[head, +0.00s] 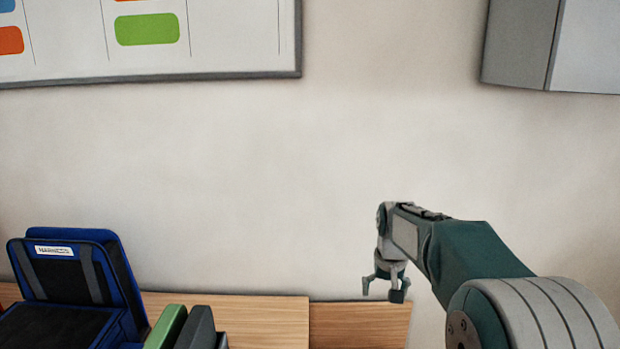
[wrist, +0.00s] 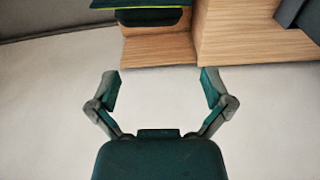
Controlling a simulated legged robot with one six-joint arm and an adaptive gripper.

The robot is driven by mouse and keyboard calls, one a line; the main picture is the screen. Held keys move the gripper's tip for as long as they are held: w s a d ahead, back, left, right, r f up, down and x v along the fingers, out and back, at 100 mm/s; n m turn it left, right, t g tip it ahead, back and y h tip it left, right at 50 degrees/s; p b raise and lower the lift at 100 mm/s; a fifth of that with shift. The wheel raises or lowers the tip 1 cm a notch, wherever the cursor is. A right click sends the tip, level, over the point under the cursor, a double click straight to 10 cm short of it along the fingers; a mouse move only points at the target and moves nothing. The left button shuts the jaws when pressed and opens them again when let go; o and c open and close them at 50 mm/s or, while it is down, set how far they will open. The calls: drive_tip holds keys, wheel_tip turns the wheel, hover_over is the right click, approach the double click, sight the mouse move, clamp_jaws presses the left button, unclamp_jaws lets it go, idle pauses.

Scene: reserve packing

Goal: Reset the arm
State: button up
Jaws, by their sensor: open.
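My gripper (head: 385,289) hangs at the end of my arm in the head view, fingers pointing down, in front of the right end of the wooden surface. In the wrist view my gripper (wrist: 161,90) is open, its two fingers wide apart with nothing between them. Pale floor shows between and below the fingers. My arm reaches in from the lower right of the head view.
A blue and black bag (head: 75,285) stands at lower left on the wooden surface (head: 260,308), beside a green item (head: 166,327) and a dark grey item (head: 197,328). A whiteboard (head: 230,40) and a grey cabinet (head: 585,50) hang on the wall above.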

drive_tip(key=s+r+t, duration=0.2)
drive_tip(key=s, duration=1.3)
drive_tip(key=s+r+t, duration=0.2)
drive_tip(key=s, duration=1.3)
drive_tip(key=shift+s+a+n, duration=0.3)
drive_tip(key=shift+s+a, duration=0.1)
